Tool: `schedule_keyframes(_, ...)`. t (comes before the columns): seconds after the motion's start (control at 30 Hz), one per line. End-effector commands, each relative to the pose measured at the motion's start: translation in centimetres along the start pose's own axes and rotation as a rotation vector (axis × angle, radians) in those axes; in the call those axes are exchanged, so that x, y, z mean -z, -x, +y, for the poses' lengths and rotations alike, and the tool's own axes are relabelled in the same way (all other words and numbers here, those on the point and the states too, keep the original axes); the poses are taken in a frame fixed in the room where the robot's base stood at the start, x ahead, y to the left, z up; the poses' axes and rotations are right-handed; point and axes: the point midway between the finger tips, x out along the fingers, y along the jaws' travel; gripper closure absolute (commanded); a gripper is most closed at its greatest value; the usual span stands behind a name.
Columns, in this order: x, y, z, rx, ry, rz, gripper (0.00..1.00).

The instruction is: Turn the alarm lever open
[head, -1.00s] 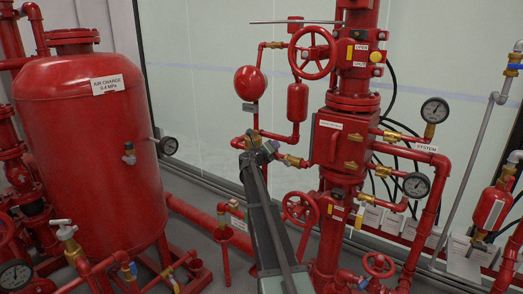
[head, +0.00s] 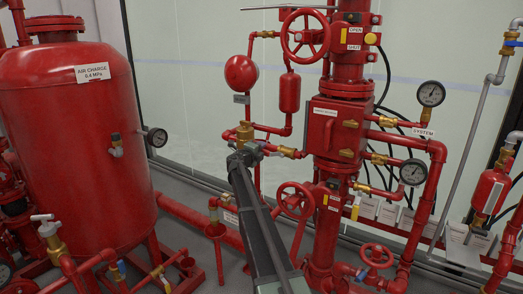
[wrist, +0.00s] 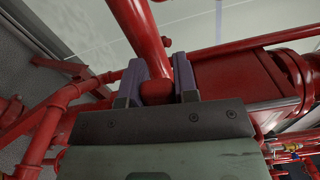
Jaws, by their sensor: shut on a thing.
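My gripper (head: 243,152) is at the end of my dark arm in the head view, among the small pipes left of the red valve body (head: 333,132). A brass fitting (head: 244,132) shows just above it, and a brass valve (head: 287,152) lies to its right. In the wrist view my gripper (wrist: 156,85) has its two fingers closed around a red rounded piece (wrist: 154,92). A red pipe or bar (wrist: 155,25) rises behind that piece. I cannot tell whether the held piece is the alarm lever. In the head view my arm hides the spot.
A red handwheel (head: 297,200) stands close to the right of my arm, and another handwheel (head: 305,35) is higher up. A red hanging cylinder (head: 289,92) and a red bell-shaped part (head: 241,72) are above. The air tank (head: 75,130) stands at the left.

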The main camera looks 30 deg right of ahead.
Motion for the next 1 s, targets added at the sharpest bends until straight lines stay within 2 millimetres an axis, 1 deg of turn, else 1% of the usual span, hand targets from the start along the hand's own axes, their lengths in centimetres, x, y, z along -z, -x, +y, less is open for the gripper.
schedule_keyframes(0.37,0.2,0.1,0.1,-0.002,-0.002,0.004,1.0)
schedule_keyframes(0.4,0.2,0.1,0.1,-0.002,-0.002,0.004,0.71)
schedule_keyframes(0.57,0.1,0.1,0.1,-0.001,0.0,0.002,0.47)
schedule_keyframes(0.87,0.1,0.3,0.1,0.0,0.002,0.001,0.47)
schedule_keyframes(0.97,0.2,1.5,0.0,0.0,0.002,0.0,0.47)
schedule_keyframes(1.0,0.2,2.4,0.0,0.0,0.002,0.0,0.47)
